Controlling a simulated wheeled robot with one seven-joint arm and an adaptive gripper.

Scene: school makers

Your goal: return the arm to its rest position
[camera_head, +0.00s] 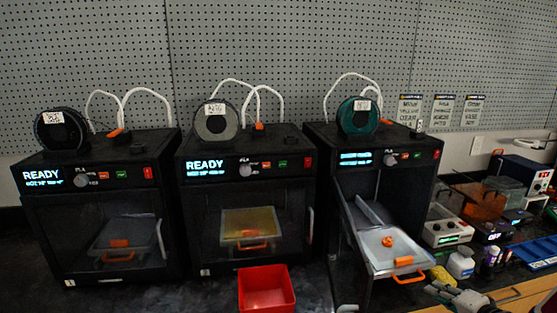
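A grey and dark jointed part at the bottom right edge of the head view looks like my gripper (464,299). It is small and cut off by the frame's lower edge, so its fingers cannot be made out. It appears in front of the right printer (318,150) and apart from it. The right printer's front is open, and a light build plate (385,262) with an orange handle sticks out of it. A small orange piece (387,241) sits on that plate.
The left printer (40,205) and middle printer (190,190) have closed fronts and read READY. A red bin (266,290) stands before the middle printer. A white bottle (461,264), yellow block (442,278), blue tray (537,252) and several devices crowd the right side.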

